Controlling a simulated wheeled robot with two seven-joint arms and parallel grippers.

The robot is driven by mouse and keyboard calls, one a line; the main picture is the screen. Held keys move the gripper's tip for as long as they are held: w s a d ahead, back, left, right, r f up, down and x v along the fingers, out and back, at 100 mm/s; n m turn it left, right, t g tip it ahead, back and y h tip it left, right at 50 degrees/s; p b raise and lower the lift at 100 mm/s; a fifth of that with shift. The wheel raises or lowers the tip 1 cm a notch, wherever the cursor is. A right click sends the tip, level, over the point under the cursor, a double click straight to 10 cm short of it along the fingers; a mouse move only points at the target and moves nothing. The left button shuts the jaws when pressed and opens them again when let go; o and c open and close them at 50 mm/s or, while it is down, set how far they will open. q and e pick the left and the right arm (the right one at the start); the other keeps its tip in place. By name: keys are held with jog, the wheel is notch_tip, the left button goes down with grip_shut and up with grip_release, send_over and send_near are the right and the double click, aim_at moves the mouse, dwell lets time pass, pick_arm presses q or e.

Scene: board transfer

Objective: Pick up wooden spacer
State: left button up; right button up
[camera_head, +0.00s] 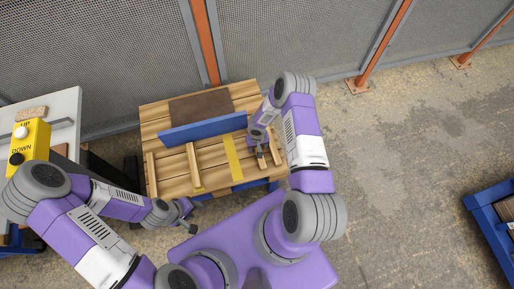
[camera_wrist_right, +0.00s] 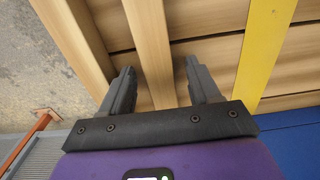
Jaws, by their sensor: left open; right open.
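A wooden spacer (camera_wrist_right: 150,40), a narrow light-brown strip, runs between the two open fingers of my right gripper (camera_wrist_right: 160,88) in the right wrist view. I cannot tell whether the fingers touch it. In the head view my right gripper (camera_head: 261,152) is low over the right part of the slatted wooden top, and it partly hides the spacer there. Another spacer (camera_head: 194,167) lies left of the yellow strip, and one more (camera_head: 151,174) lies near the left edge. My left gripper (camera_head: 189,214) is open and empty in front of the wooden top.
A yellow strip (camera_head: 233,157) lies left of my right gripper on the wooden top (camera_head: 172,183). A blue bar (camera_head: 205,130) stands behind the spacers, with a brown board (camera_head: 200,105) beyond. A yellow button box (camera_head: 30,140) is at left. Open floor (camera_head: 400,150) lies right.

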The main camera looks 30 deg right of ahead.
grip_shut()
